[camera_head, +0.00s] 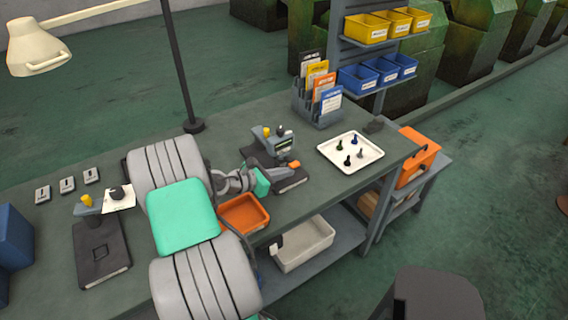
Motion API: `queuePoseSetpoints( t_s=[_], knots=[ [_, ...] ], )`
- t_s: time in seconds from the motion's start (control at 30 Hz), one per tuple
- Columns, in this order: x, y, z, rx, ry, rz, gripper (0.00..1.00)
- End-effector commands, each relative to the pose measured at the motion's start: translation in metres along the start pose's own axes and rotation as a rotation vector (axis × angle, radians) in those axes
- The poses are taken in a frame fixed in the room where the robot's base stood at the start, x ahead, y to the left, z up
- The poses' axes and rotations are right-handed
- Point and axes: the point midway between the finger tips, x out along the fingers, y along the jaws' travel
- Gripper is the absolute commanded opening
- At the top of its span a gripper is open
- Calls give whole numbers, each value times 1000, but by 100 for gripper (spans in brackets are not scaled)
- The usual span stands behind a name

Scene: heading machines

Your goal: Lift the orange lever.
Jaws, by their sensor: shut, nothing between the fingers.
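A small bench instrument (273,141) with a grey head, a yellow knob, a greenish display and a dark base stands on the workbench. The orange lever (294,164) is a small orange piece at its right side, just above the base. My arm reaches in from the bottom left, and my gripper (284,172) is at the front of the instrument, close to the lever. The gripper is shut and holds nothing. It is small in the picture, and I cannot tell whether it touches the lever. My wrist hides part of the instrument's base.
An orange tray (243,213) sits at the bench's front edge. A white tray (350,140) with several small dark pieces is to the right. A card rack (317,103) and a lamp pole (180,70) stand behind. A second instrument (100,250) is at left.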

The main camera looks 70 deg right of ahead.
Motion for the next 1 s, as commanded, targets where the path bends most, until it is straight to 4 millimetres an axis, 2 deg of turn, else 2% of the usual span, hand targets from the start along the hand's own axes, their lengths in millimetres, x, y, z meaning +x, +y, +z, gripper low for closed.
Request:
queuePoseSetpoints(
  t_s=[0.03, 0.1, 0.33, 0.7, 1.0],
  knots=[
    [0, -2, 8, 1, 0, -6, 0],
    [2, -4, 11, 5, 0, -12, 0],
    [4, -5, 6, 8, 0, -13, 0],
    [-1, -4, 21, 7, 0, -12, 0],
    [-2, -3, 24, 13, -6, -11, 0]
  ],
)
